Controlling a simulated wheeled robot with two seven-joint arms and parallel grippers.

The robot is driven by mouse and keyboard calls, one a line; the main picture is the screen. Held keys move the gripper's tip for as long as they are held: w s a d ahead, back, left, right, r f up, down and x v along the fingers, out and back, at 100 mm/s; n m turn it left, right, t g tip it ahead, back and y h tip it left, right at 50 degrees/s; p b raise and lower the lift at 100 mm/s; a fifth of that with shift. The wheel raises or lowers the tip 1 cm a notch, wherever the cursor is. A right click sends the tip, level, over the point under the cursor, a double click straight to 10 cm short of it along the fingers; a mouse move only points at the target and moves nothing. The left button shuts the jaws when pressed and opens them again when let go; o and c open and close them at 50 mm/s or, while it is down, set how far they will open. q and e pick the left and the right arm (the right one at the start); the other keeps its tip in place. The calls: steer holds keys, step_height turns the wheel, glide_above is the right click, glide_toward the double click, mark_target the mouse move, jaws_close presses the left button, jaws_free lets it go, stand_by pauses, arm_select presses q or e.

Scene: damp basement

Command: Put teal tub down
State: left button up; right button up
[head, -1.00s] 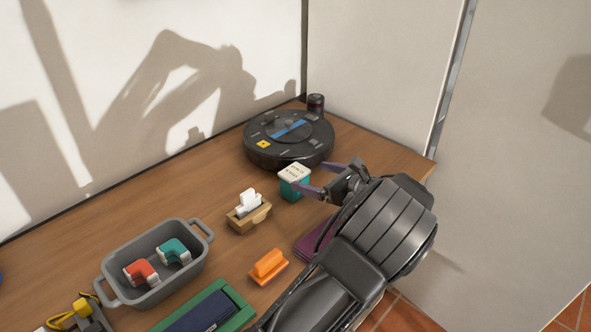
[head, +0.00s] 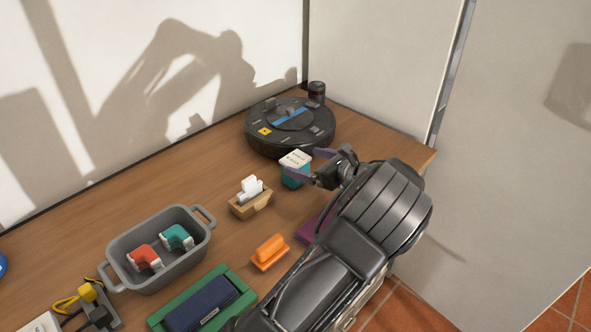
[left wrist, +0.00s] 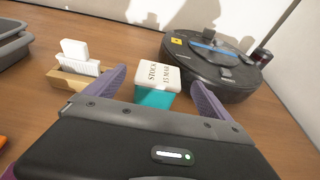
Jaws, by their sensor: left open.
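The teal tub (head: 294,175) has a white lid with dark lettering and stands upright on the wooden table in front of the round black device. My left gripper (head: 305,163) is open, with one purple finger on either side of the tub. In the left wrist view the tub (left wrist: 155,96) stands between the spread fingers of the gripper (left wrist: 160,95), with gaps visible beside it. Its lower part is hidden by the gripper body there. My right gripper is not in view.
A round black device (head: 262,146) and a dark cylinder (head: 317,93) stand behind the tub. A tan holder with white pieces (head: 250,205), an orange block (head: 269,254), a grey bin (head: 118,248) and a green tray (head: 242,276) lie leftward. A purple item (head: 312,226) is partly under my arm.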

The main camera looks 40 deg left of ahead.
mark_target(298, 160)
arm_select(q)
steer(key=p+x, duration=0.1)
steer(key=x, duration=0.3)
steer(key=shift+a+f, duration=0.1)
steer(key=shift+a, duration=0.25)
steer(key=shift+c, duration=0.4)
steer(key=c, duration=1.9)
steer(key=shift+r+b, duration=0.55)
steer(key=shift+r, duration=4.5)
